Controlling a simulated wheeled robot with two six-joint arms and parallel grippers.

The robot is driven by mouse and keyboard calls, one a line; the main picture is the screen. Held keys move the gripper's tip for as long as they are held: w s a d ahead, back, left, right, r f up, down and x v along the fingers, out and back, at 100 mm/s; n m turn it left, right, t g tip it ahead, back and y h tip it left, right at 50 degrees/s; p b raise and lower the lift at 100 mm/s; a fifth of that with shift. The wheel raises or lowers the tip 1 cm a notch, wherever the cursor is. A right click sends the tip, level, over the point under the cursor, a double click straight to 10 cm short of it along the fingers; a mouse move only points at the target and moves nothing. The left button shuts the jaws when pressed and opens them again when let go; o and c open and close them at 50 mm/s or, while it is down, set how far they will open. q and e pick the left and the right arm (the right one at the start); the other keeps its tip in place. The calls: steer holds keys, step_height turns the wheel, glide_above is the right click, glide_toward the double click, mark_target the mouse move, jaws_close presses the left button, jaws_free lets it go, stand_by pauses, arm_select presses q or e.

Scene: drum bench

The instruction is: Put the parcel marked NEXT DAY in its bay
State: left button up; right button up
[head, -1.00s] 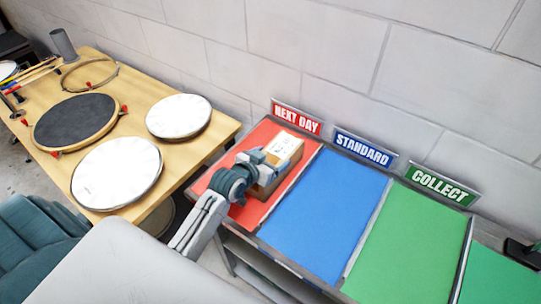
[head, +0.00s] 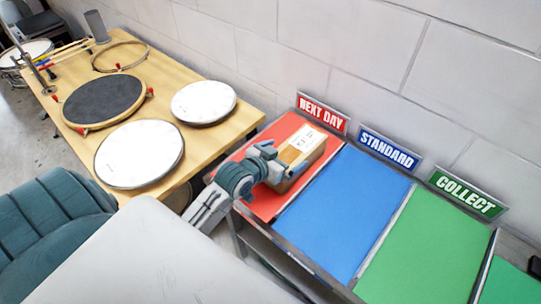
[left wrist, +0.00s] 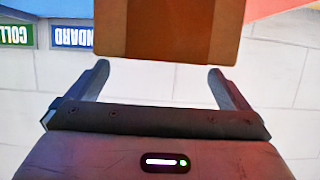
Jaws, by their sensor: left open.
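The parcel is a brown cardboard box (head: 302,150) with a white label on top, in the head view. The print on the label is too small to read. My left gripper (head: 276,163) is at the near left end of the box. In the left wrist view the box (left wrist: 168,30) shows beyond the fingers of the left gripper (left wrist: 160,82), which are spread wide and hold nothing. My right gripper is not in view.
The blue STANDARD bay (head: 345,215) and green COLLECT bay (head: 430,250) are empty. A wooden table (head: 165,77) with drum heads and a hoop stands to the left. A block wall rises behind the bays.

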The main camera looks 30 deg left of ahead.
arm_select(q)
steer(key=d+b+v, duration=0.1)
steer(key=v, duration=0.6)
steer(key=shift+s+a, duration=0.3)
steer(key=shift+a, duration=0.2)
steer(key=s+f+g, duration=0.2)
steer(key=s+f, duration=0.1)
steer(key=s, duration=0.1)
steer(key=s+f+g+y, duration=0.1)
steer(key=s+f+g, duration=0.1)
steer(key=s+f, duration=0.2)
steer(key=shift+d+f+y, duration=0.1)
steer(key=shift+d+y, duration=0.05)
steer(key=shift+y, duration=0.15)
steer(key=s+f+g+y, duration=0.1)
steer(key=s+f+g, duration=0.4)
steer(key=s, duration=0.6)
step_height(320, 180, down, 32)
steer(key=a+n+g+b, duration=0.1)
steer(key=a+g+b, duration=0.1)
steer(key=b, duration=0.1)
steer(key=s+f+b, duration=0.1)
steer(key=s+f, duration=0.7)
steer(key=f, duration=0.3)
steer(key=s+a+f+g+b, duration=0.1)
steer(key=s+f+b, duration=0.1)
steer(key=s+f, duration=0.7)
step_height(320, 180, down, 2)
steer(key=shift+s+f, duration=0.25)
steer(key=shift+a, duration=0.1)
